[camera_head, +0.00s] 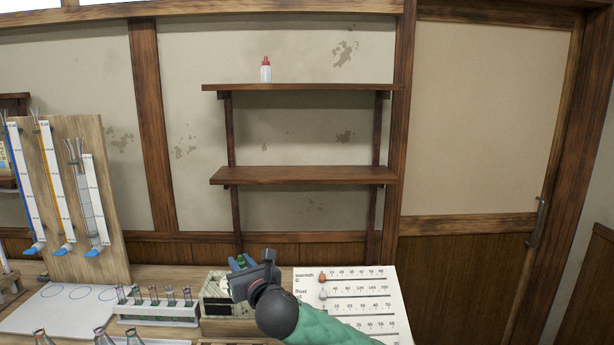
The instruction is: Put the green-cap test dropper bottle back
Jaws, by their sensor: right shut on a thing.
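My right gripper (242,266) is in the lower middle of the head view, its arm coming in from the lower right. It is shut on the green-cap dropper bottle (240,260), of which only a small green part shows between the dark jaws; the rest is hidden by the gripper. It is over or just in front of a box with a pale patterned inside (213,291) on the bench. I cannot tell whether the bottle touches the box. My left gripper is not in view.
A red-capped bottle (265,70) stands on the upper wall shelf (320,87); the lower shelf (310,175) is empty. A tube rack (155,310) is left of the box, a slider board (385,290) to its right. Flasks and a burette board (110,200) stand at left.

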